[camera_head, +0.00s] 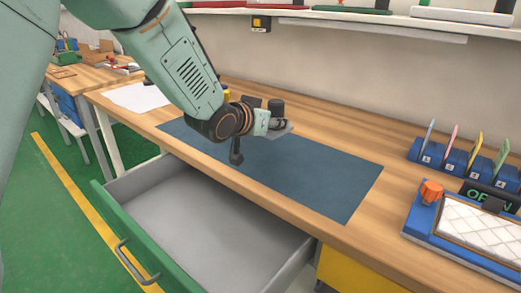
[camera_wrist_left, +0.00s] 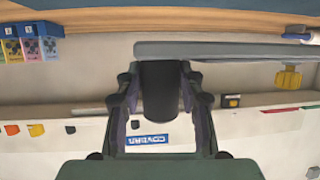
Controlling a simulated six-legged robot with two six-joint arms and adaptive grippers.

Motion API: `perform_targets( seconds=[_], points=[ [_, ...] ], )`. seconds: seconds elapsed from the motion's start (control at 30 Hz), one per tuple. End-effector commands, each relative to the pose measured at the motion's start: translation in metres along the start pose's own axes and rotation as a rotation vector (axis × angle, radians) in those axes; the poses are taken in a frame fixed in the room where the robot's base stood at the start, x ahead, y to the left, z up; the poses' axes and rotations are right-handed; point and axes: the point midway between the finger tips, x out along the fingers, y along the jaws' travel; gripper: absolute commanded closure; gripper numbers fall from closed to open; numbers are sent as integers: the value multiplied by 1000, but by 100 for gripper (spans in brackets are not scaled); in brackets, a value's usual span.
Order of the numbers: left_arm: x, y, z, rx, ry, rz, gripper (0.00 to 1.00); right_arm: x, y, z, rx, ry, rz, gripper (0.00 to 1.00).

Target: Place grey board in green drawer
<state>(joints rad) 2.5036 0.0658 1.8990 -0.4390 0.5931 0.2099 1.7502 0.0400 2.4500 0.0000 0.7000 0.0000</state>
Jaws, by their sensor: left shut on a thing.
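The green drawer (camera_head: 130,240) is pulled open at the lower left, with a dark handle on its green front. Its grey inside looks empty. My left gripper (camera_head: 262,122) is over the blue-grey mat on the workbench, behind the drawer. In the wrist view the left gripper (camera_wrist_left: 160,80) is shut on a black cylindrical knob (camera_wrist_left: 160,92) of the grey board. The grey board (camera_wrist_left: 230,49) shows there edge-on as a long thin bar. My right gripper is out of view.
The mat (camera_head: 320,180) covers the middle of the wooden workbench (camera_head: 375,225). Blue card holders (camera_head: 460,160) and a blue-framed tray (camera_head: 460,255) stand at the right. A white sheet (camera_head: 135,97) lies at the far left. A shelf (camera_head: 350,17) runs along the wall.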

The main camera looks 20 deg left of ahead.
Motion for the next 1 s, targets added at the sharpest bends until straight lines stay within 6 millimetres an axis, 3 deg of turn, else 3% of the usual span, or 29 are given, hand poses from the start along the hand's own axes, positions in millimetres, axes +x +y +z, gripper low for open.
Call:
perform_targets(
  seconds=[0.13,0.6,1.0],
  points=[
    [11,0,26,-1,-1,0,100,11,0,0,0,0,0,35],
    [32,0,77,0,1,0,100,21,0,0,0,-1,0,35],
    [34,0,81,1,4,0,100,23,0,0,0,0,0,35]
  ],
)
